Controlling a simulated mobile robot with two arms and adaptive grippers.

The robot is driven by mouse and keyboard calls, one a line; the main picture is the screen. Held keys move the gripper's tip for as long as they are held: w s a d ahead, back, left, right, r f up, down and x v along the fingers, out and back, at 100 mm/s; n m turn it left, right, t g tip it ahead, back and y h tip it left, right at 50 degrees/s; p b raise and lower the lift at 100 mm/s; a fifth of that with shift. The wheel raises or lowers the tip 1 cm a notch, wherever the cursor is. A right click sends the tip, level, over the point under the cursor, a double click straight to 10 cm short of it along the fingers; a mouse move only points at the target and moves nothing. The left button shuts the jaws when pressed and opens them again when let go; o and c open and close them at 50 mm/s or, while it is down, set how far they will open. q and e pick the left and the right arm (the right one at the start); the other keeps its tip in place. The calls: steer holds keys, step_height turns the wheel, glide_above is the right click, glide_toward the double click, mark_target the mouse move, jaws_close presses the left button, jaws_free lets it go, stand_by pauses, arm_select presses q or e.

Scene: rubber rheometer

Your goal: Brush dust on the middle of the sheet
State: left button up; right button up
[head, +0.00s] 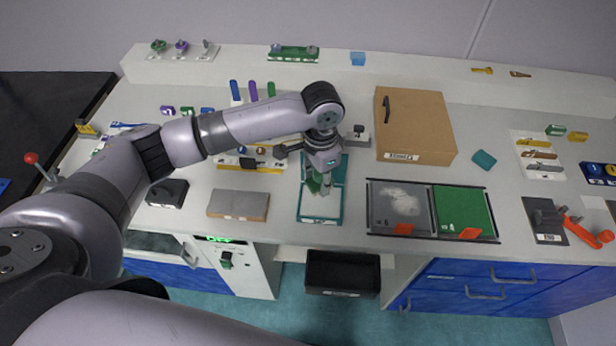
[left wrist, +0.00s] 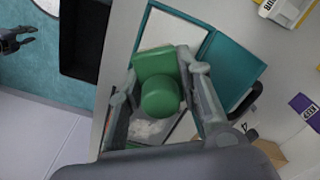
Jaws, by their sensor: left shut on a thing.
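My left gripper (head: 320,186) is shut on a green tool with a round knob (left wrist: 160,90); the tool also shows in the head view (head: 314,185). It is over an open teal case (head: 303,205) with a pale sheet-like inside (left wrist: 163,30). A whitish patch like dust (left wrist: 148,130) shows beside the tool in the left wrist view. The tool and fingers hide part of the pale surface, and I cannot tell whether the tool touches it. My right gripper (left wrist: 18,40) shows at the left wrist view's left edge, open and empty, away from the case.
A dark-framed tray (head: 433,213) on the right holds a grey panel with white powder (head: 402,201) and a green panel (head: 462,209). A tan box (head: 415,125) stands behind. A grey plate (head: 238,204) lies left of the case. A black bin (head: 342,272) sits below the bench edge.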

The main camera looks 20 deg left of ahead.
mark_target(320, 202)
arm_select(q)
steer(key=shift+w+d+f+m+p, duration=0.1)
steer(key=shift+w+f+m+p, duration=0.25)
steer(key=shift+w+f+m, duration=0.55)
steer(key=shift+f+m, duration=0.1)
step_height(320, 202, down, 6)
steer(key=b, duration=0.7)
steer(key=shift+r+b, duration=0.1)
steer(key=shift+b, duration=0.25)
steer(key=shift+f, duration=0.5)
steer(key=shift+s+f+p, duration=0.1)
steer(key=shift+p, duration=0.35)
stand_by(2.0)
step_height(320, 202, up, 7)
steer(key=p, duration=0.8)
